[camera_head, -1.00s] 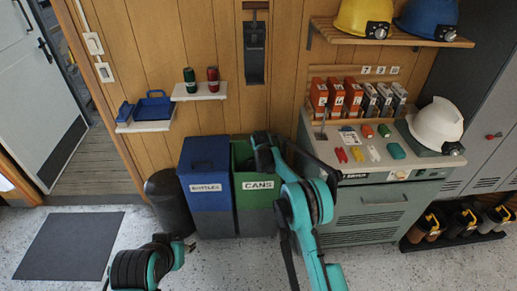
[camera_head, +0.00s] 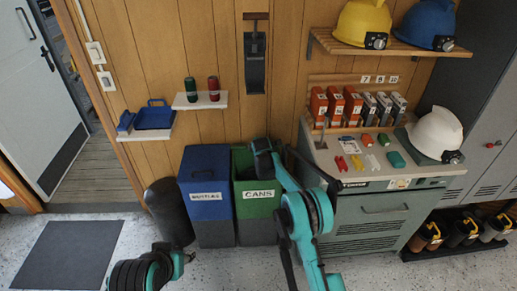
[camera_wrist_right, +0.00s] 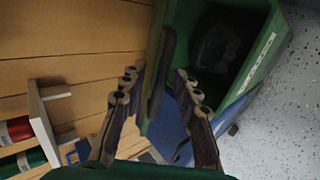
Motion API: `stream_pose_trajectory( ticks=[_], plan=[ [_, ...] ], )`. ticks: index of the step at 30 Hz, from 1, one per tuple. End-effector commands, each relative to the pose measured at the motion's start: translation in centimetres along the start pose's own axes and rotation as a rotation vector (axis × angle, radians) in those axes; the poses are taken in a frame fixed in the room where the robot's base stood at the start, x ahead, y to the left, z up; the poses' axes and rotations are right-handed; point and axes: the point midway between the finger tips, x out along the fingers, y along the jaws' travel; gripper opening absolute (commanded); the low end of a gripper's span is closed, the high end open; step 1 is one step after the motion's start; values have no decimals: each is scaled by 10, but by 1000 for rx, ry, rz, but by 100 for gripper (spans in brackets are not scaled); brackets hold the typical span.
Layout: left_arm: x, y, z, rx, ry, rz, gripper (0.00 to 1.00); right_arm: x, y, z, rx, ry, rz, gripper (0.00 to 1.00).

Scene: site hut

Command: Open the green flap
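The green bin (camera_head: 257,199) labelled CANS stands against the wooden wall, right of a blue bin (camera_head: 205,205). In the right wrist view its green rim (camera_wrist_right: 262,62) surrounds a dark opening. A dark, narrow upright edge (camera_wrist_right: 165,62) stands at the wall side of that opening, possibly the green flap seen edge-on. My right gripper (camera_wrist_right: 158,112) is over the bin's top, its two fingers apart with nothing clearly held. In the head view my right wrist and arm hide part of the bin top.
A small wall shelf (camera_head: 199,101) with a green and a red can hangs above the bins. A black round bin (camera_head: 168,212) stands at left. A grey-green cabinet (camera_head: 375,225) with small items on top stands at right. Open floor lies in front.

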Motion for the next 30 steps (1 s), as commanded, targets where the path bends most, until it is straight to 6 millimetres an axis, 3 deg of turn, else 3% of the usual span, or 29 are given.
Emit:
stream_pose_trajectory(
  ticks=[5, 21, 30],
  plan=[
    [0, 0, 0, 0, 0, 0, 40, -13, 1, 0, 0, 0, 0, 31],
    [0, 0, 0, 0, 0, 0, 40, -107, 0, 0, 0, 0, 0, 31],
    [0, 0, 0, 0, 0, 0, 40, -120, 0, 0, 0, 0, 0, 31]
  ],
)
